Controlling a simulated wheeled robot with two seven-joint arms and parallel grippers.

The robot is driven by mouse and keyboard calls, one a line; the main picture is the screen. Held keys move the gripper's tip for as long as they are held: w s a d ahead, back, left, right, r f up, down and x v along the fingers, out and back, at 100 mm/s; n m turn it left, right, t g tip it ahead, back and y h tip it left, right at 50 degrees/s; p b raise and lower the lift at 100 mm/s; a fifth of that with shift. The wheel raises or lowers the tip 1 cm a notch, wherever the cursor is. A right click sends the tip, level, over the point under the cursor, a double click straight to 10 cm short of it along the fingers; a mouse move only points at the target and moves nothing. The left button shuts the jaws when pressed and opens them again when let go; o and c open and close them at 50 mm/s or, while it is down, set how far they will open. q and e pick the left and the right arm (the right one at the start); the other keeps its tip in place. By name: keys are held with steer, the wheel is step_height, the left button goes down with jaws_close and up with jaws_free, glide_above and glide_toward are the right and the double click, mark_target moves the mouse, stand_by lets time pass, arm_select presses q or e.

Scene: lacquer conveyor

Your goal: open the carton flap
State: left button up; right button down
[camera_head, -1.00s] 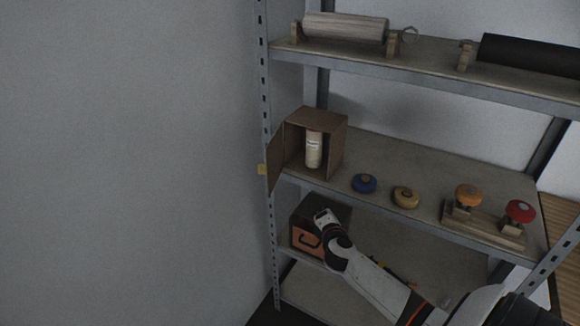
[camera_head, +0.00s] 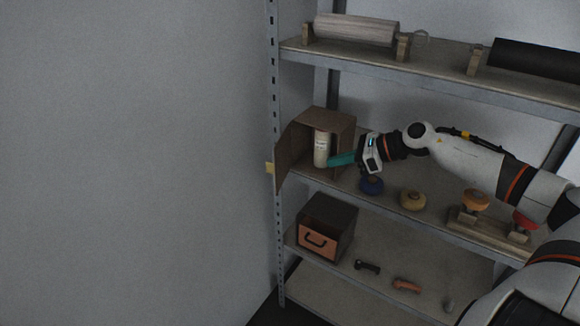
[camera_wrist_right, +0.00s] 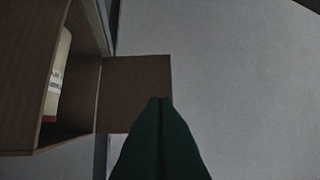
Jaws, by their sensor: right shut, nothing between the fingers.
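The brown carton (camera_head: 338,125) stands on the middle shelf with its open side facing out. A pale cylinder with a label (camera_head: 321,149) stands inside it. The carton flap (camera_head: 284,161) stands swung outward at the opening's left edge, with a small yellow tab on its outer edge (camera_head: 269,168). In the right wrist view the flap (camera_wrist_right: 135,78) appears beyond the fingertips, beside the carton (camera_wrist_right: 30,60). My right gripper (camera_head: 331,162) has teal fingers, shut and empty, in front of the carton's opening.
A blue knob-like piece (camera_head: 371,186) and a tan one (camera_head: 413,199) sit right of the carton. Orange and red ones stand on a wooden rack (camera_head: 485,226). A dark box with an orange drawer (camera_head: 318,242) is below. Rolls (camera_head: 355,29) lie above.

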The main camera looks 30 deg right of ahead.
steer(key=p, duration=0.5)
glide_toward(278, 170)
steer(key=shift+n, duration=0.3)
steer(key=x, duration=0.5)
steer(key=shift+w+f, duration=0.15)
steer(key=shift+w, duration=0.1)
steer(key=shift+w+a+f, duration=0.2)
steer(key=shift+w+a, duration=0.1)
